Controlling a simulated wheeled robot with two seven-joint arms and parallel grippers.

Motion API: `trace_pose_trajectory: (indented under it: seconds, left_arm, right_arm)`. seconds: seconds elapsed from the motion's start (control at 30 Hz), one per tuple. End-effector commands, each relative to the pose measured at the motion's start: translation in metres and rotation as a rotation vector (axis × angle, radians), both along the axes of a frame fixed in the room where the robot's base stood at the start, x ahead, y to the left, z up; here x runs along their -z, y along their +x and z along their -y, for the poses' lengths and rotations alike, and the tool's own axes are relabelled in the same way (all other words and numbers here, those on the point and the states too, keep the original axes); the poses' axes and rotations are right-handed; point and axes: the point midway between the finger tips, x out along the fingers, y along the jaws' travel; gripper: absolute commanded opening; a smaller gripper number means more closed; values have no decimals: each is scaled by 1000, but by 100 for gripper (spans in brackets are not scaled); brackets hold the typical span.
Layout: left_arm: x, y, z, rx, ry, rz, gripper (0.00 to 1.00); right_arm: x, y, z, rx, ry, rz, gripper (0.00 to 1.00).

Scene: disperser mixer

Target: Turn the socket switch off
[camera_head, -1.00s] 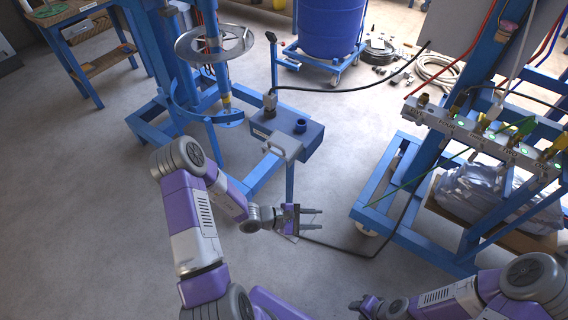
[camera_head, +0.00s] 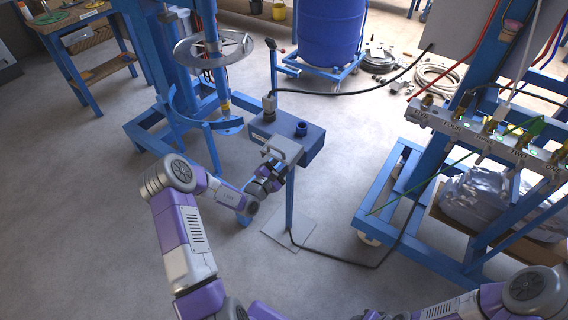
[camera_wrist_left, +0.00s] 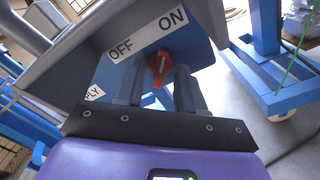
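My left gripper (camera_head: 275,168) is at the near side of the box. In the wrist view its two fingers (camera_wrist_left: 158,78) are apart, one on each side of the knob; contact is unclear. My right gripper (camera_head: 374,315) is mostly cut off at the bottom edge.
A black cable (camera_head: 345,92) runs from the top of the box to the right. The post stands on a floor plate (camera_head: 290,232). The blue mixer frame (camera_head: 140,130) is to the left and a blue rack (camera_head: 378,190) to the right. Open floor lies around the post.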

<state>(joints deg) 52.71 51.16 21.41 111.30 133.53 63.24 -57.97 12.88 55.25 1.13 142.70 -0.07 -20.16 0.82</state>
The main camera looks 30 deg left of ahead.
Motion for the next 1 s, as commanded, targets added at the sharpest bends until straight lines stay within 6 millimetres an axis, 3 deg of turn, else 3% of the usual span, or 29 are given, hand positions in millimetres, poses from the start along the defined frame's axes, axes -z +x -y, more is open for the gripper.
trace_pose_trajectory:
  seconds: [0.3,0.57,1.0]
  left_arm:
    - [0,4,1,1,-1,-1,38]
    - [0,4,1,2,-1,-1,0]
    - [-1,4,1,2,-48,-6,0]
  right_arm:
    - [1,0,0,0,0,0,38]
    - [1,0,0,0,0,0,38]
    - [-6,0,0,0,0,0,38]
